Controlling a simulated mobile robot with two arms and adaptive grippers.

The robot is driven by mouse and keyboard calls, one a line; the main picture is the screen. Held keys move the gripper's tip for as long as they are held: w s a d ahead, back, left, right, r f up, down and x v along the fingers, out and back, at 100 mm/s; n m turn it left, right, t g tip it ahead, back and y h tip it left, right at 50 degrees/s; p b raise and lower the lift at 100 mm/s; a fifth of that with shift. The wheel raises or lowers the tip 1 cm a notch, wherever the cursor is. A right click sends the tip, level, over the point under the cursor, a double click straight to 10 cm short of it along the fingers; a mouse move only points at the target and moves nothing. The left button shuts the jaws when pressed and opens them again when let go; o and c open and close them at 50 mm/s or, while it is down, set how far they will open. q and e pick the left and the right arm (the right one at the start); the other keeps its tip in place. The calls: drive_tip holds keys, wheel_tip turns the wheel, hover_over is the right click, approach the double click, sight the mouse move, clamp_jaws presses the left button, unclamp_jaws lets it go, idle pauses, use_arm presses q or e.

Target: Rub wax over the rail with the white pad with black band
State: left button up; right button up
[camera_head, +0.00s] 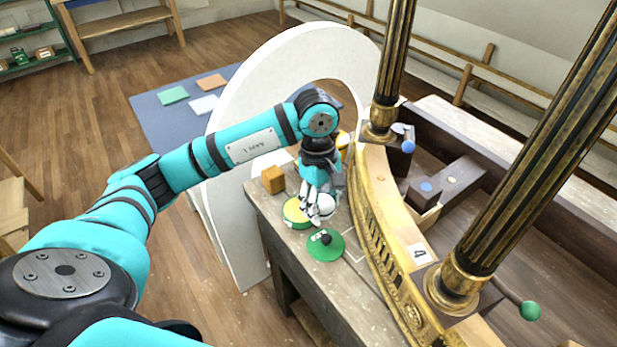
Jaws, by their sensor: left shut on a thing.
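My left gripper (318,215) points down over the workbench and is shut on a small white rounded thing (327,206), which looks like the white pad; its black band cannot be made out. The gripper is just beside a round green tin with yellow contents (295,212), likely the wax; whether the pad touches it I cannot tell. A green disc with a black knob (323,251), like a lid, lies in front of the tin. The curved gilt rail (386,262) runs to the right of the gripper, apart from it. My right gripper is not in view.
Two dark fluted columns with gilt bases (454,284) rise at the rail. An orange-brown block (273,179) sits at the left of the workbench (270,213). A large white arch (238,100) stands behind my arm. A green ball (529,310) sticks out at lower right.

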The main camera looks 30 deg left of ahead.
use_arm(q)
drive_tip(key=w+a+f+n, duration=0.1)
drive_tip(key=a+n, duration=0.2)
drive_tip(key=n, duration=0.1)
drive_tip(key=w+a+f+n+t, duration=0.1)
drive_tip(key=w+a+n, duration=0.1)
drive_tip(key=n, duration=0.2)
drive_tip(key=w+a+f+n+p, duration=0.1)
drive_tip(key=a+n, duration=0.2)
drive_tip(key=n, duration=0.1)
drive_tip(key=shift+w+a+n, duration=0.3)
drive_tip(key=shift+w, duration=0.05)
drive_tip(key=shift+w+a+f+n+y, duration=0.1)
drive_tip(key=shift+a+f+n+y, duration=0.1)
drive_tip(key=shift+n+y, duration=0.1)
drive_tip(key=shift+f+b, duration=1.45)
drive_tip(key=shift+f, duration=1.45)
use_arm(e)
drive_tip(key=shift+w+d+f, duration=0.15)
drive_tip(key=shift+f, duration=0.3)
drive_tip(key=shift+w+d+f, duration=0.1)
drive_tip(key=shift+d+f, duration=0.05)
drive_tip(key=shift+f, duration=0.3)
use_arm(q)
drive_tip(key=shift+f+b, duration=0.1)
drive_tip(key=shift+b, duration=0.2)
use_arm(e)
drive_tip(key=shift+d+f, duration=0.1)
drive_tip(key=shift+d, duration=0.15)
